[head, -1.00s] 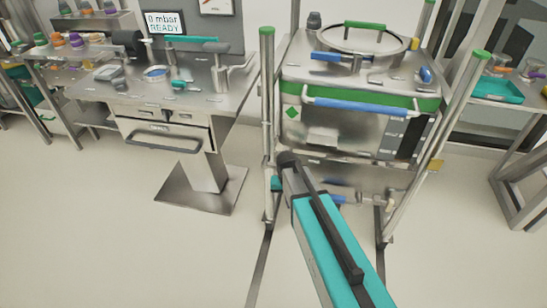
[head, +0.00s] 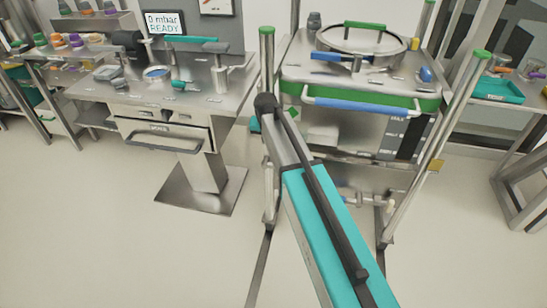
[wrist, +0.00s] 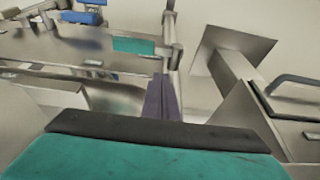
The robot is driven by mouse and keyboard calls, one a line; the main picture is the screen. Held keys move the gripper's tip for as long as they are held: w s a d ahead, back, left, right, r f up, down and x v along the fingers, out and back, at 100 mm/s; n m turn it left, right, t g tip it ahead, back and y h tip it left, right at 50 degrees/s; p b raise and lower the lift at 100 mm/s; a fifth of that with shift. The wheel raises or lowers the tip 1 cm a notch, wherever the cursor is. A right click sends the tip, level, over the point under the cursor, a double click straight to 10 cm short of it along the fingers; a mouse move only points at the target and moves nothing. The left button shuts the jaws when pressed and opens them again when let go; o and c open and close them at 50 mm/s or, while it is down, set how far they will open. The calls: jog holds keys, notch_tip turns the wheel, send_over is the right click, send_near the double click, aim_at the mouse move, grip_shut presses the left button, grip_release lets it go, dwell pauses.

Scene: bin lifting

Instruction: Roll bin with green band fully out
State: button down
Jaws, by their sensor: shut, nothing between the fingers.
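The steel bin (head: 345,133) with a green band (head: 428,104) around its top stands upright between the posts of a lifting frame (head: 269,165) in the head view. A blue bar handle (head: 358,106) crosses its front, and a round lid (head: 362,45) with a green handle is on top. My arm crosses in front and covers part of the bin's lower left. In the wrist view my gripper's dark fingers (wrist: 163,97) are together and empty. In the head view they are hidden behind the arm, whose far end is near the left post.
A pedestal table (head: 160,100) with a drawer and gauges stands left of the frame; its base plate (wrist: 235,50) and drawer handle (wrist: 295,85) show close by in the wrist view. A bench (head: 495,90) with a teal tray is at right. The front floor (head: 130,255) is clear.

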jog(key=shift+f, duration=0.15)
jog(key=x, duration=0.9)
jog(key=shift+w+f+p, duration=0.2)
jog(key=shift+f+p, duration=0.15)
jog(key=shift+s, duration=0.2)
jog(key=shift+s+a+f, duration=0.15)
jog(key=shift+s+a, duration=0.05)
jog(key=shift+s, duration=0.35)
jog(key=s+a, duration=0.2)
jog(key=s, duration=0.6)
jog(key=s+a+p, duration=0.1)
jog(key=s+a, duration=0.1)
jog(key=s, duration=0.6)
jog(key=shift+s+a+r, duration=0.2)
jog(key=shift+s+a, duration=0.1)
jog(key=shift+p, duration=0.45)
